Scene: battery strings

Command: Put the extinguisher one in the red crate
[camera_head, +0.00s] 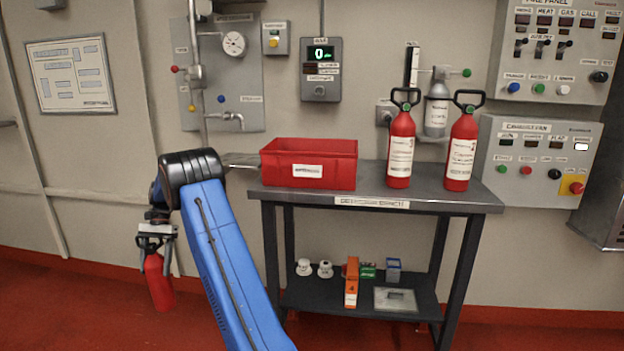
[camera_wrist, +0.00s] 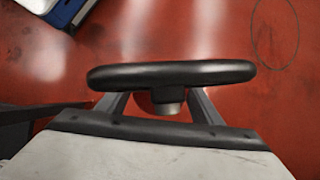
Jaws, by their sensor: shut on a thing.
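A red fire extinguisher (camera_head: 159,281) hangs from my gripper (camera_head: 157,236) at the left, off the bench and above the red floor. My gripper is shut on its black handle (camera_wrist: 170,73), which spans the fingers in the wrist view. The extinguisher's body is mostly hidden below the handle there. The red crate (camera_head: 310,182) stands at the left end of the bench, right of my gripper. Its inside is barely visible. Two more extinguishers stand upright on the bench, one in the middle (camera_head: 400,150) and one at the right (camera_head: 461,152), both with white labels.
The grey bench (camera_head: 372,199) has a lower shelf (camera_head: 330,300) with an orange box (camera_head: 351,282) and small items. Wall panels, a gauge and a grey bottle (camera_head: 437,108) are behind the bench. A little bare top lies between crate and extinguishers.

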